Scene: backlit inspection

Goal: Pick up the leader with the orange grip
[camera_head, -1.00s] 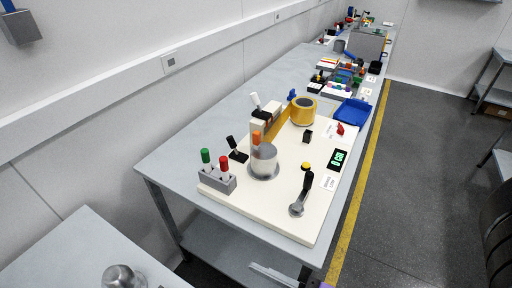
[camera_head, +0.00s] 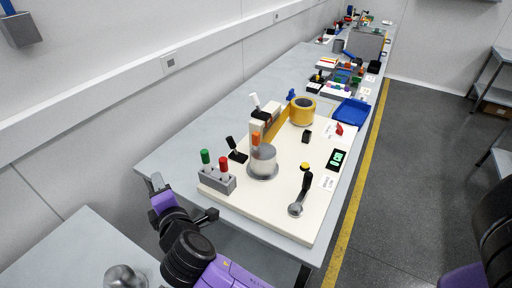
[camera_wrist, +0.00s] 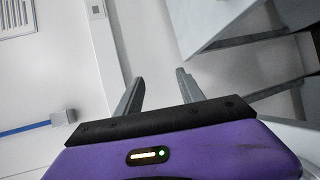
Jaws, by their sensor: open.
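The orange grip (camera_head: 256,139) stands upright behind a silver metal cylinder (camera_head: 263,160) on the white board (camera_head: 285,215). A yellow strip (camera_head: 280,124) runs near it to a yellow roll (camera_head: 302,111); I cannot tell whether the grip joins the strip. Two other grips, green (camera_head: 205,157) and red (camera_head: 223,164), stand in a grey holder (camera_head: 217,181). My gripper (camera_head: 155,181) is at the near left edge of the table, left of the holder and apart from everything. In the wrist view my gripper (camera_wrist: 158,86) is open and empty, facing the wall.
A black lever (camera_head: 238,150) stands behind the holder. A larger lever with a silver base (camera_head: 296,209) is at the board's near right. A green display (camera_head: 338,158) and a blue tray (camera_head: 351,111) lie farther right. The table's left strip (camera_head: 210,125) is clear.

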